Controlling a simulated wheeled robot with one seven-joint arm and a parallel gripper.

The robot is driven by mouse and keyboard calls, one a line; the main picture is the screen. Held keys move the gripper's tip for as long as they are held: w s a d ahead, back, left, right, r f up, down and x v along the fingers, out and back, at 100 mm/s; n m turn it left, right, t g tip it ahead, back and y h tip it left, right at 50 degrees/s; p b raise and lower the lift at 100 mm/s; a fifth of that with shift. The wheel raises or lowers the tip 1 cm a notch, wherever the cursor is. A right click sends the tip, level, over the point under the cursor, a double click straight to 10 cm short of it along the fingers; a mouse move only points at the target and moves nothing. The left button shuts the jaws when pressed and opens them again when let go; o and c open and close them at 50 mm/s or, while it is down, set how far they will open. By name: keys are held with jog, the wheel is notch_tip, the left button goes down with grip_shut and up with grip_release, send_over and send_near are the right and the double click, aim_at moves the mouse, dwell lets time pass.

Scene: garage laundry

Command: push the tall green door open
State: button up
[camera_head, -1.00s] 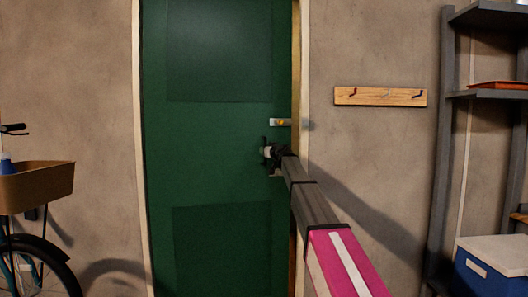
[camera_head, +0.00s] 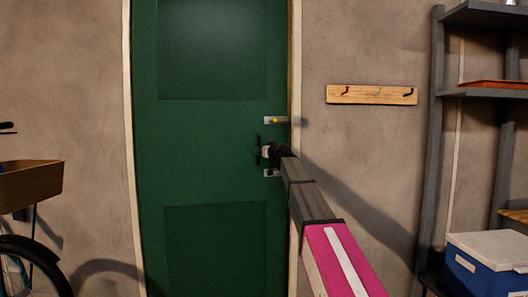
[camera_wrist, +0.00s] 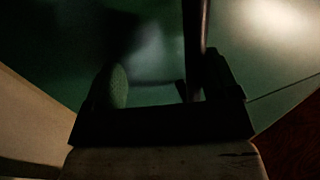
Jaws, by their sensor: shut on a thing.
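The tall green door (camera_head: 210,150) stands upright in its pale frame (camera_head: 295,60) in the head view. Its right edge is close to the frame; I cannot tell whether a small gap is left. A light latch plate with a yellow knob (camera_head: 276,120) sits near that edge. My gripper (camera_head: 267,152) is at the handle just below, in front of the door's right side. The handle is mostly hidden by the gripper; its lower plate (camera_head: 271,172) shows. In the dark wrist view, my gripper (camera_wrist: 163,85) is shut around a dark bar (camera_wrist: 196,45), seemingly the handle.
A wooden hook rack (camera_head: 371,95) hangs on the wall right of the door. A grey shelf unit (camera_head: 433,150) and a blue and white cooler (camera_head: 487,264) stand at right. A bicycle with a brown basket (camera_head: 30,183) is at the left.

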jog(key=shift+s+d, duration=0.25)
jog(key=shift+s, duration=0.95)
jog(key=shift+s+d, duration=0.2)
jog(key=shift+s, duration=0.95)
jog(key=shift+c, duration=0.2)
jog(key=shift+s, duration=1.2)
jog(key=c, duration=0.3)
jog(key=shift+s+d, duration=0.1)
jog(key=shift+s, duration=0.4)
jog(key=c, duration=0.3)
jog(key=shift+s+a, duration=0.15)
jog(key=shift+s, duration=0.6)
jog(key=shift+s+a, duration=0.15)
jog(key=shift+s, duration=0.55)
jog(key=shift+c, duration=0.2)
